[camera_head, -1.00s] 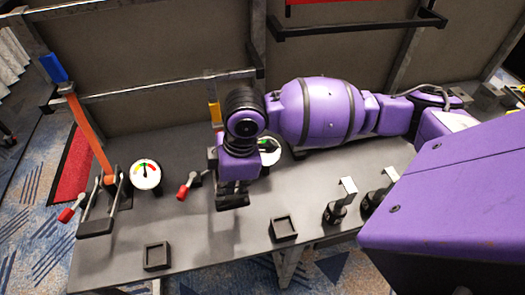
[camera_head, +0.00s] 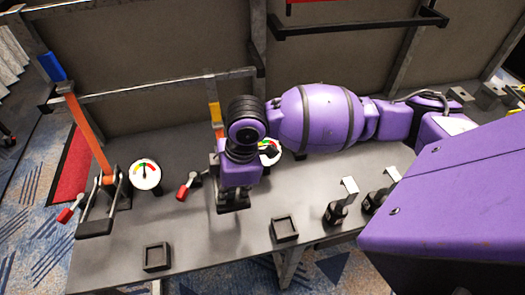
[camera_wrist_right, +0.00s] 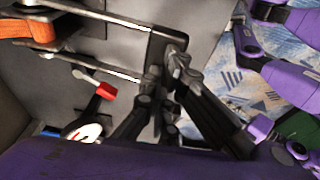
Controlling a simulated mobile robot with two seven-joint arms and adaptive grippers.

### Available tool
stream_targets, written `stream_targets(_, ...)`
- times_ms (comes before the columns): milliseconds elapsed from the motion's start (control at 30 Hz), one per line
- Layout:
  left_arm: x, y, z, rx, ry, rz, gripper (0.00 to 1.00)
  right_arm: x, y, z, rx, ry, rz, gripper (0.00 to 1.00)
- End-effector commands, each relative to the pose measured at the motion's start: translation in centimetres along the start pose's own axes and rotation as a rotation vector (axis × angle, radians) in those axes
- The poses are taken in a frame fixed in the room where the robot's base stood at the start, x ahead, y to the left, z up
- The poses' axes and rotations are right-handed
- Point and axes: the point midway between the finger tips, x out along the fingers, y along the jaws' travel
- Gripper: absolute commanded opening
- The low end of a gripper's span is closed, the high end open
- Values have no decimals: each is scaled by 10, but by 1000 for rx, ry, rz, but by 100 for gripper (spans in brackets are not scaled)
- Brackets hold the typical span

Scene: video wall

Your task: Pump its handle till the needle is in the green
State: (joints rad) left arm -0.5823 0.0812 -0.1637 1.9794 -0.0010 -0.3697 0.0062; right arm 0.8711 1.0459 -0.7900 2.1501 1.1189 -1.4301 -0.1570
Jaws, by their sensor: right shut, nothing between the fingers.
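Two hand pumps stand on the dark bench in the head view. The left one has an orange handle (camera_head: 84,130) with a blue grip, tilted up and left. Its round white gauge (camera_head: 145,174) has coloured bands; its needle looks near the top. The other pump's handle shows as a yellow grip (camera_head: 214,112), with its lower part behind my arm. Its gauge (camera_head: 269,151) is partly covered by my arm. My right gripper (camera_head: 234,194) is shut and empty, low over this second pump's base. In the wrist view, its fingers (camera_wrist_right: 168,72) are beside two steel rods (camera_wrist_right: 100,55). My left gripper is out of view.
Red-knobbed levers sit beside the left pump (camera_head: 66,214) and the second pump (camera_head: 182,192). Square black trays lie at the front (camera_head: 157,257) and middle (camera_head: 285,229). Black fittings with pale tops (camera_head: 337,210) stand at right. A wall panel (camera_head: 160,60) backs the bench.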

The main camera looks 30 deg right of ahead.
Motion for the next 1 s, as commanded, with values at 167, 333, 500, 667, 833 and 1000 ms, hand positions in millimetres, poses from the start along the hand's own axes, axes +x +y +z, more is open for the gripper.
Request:
stream_targets(167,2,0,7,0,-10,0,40,14,0,4,0,-2,-2,0)
stream_targets(333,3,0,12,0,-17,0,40,26,-1,6,0,-1,-3,0)
stream_targets(500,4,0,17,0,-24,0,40,38,-1,8,0,-2,-2,0)
stream_targets(667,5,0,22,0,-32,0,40,49,-1,10,1,-2,-3,0)
stream_targets(833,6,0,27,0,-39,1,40,61,-1,13,1,-1,-2,0)
stream_targets(1000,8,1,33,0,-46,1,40,72,-1,15,0,-2,-3,0)
